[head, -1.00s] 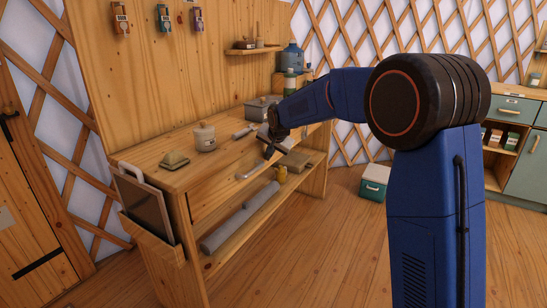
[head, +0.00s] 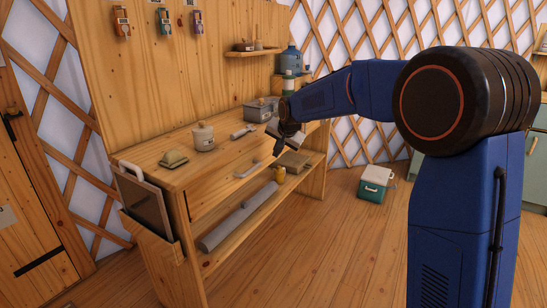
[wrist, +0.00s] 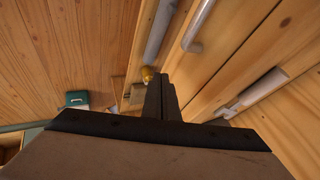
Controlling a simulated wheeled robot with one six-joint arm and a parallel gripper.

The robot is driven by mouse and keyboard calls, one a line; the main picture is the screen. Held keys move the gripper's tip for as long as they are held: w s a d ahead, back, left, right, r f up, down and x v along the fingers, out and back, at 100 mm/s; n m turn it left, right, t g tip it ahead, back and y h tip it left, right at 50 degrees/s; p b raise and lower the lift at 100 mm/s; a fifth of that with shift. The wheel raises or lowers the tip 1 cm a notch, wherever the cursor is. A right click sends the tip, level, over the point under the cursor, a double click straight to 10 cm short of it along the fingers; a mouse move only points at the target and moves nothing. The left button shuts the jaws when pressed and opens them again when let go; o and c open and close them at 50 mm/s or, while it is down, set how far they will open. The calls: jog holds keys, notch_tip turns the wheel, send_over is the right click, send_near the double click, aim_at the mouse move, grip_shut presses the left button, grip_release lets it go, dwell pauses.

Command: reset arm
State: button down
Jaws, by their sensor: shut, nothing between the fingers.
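My gripper (head: 279,145) is in front of the wooden workbench (head: 188,181), near its front edge toward the right end. In the wrist view my gripper's fingers (wrist: 161,97) are together with nothing between them. My blue arm reaches in from the right of the head view.
The bench top holds a lidded jar (head: 203,137), a folded cloth (head: 173,158) and a grey metal box (head: 258,110). A long grey roll (head: 240,217) and a yellow jar (head: 280,174) are on the lower shelf. A green-and-white cooler (head: 375,185) stands on the open floor.

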jog(key=s+d+r+n, duration=0.15)
jog(key=s+d, duration=0.35)
jog(key=s, duration=0.5)
jog(key=s+d+r+n+g+h, duration=0.15)
jog(key=s+d, duration=0.25)
jog(key=s, duration=0.5)
jog(key=s+d+r, duration=0.2)
jog(key=s+d, duration=0.3)
jog(key=s, duration=0.5)
jog(key=s+d+f+n, duration=0.1)
jog(key=s+d+f, duration=0.1)
jog(key=s, duration=0.6)
jog(key=s+d+f+n, duration=0.1)
jog(key=s+f, duration=0.3)
jog(key=s, duration=0.4)
jog(key=s+d+f+n, duration=0.1)
jog(key=s+d+f, duration=0.2)
jog(key=s, duration=0.6)
jog(key=shift+d+f+g, duration=0.15)
jog(key=shift+f+g, duration=0.3)
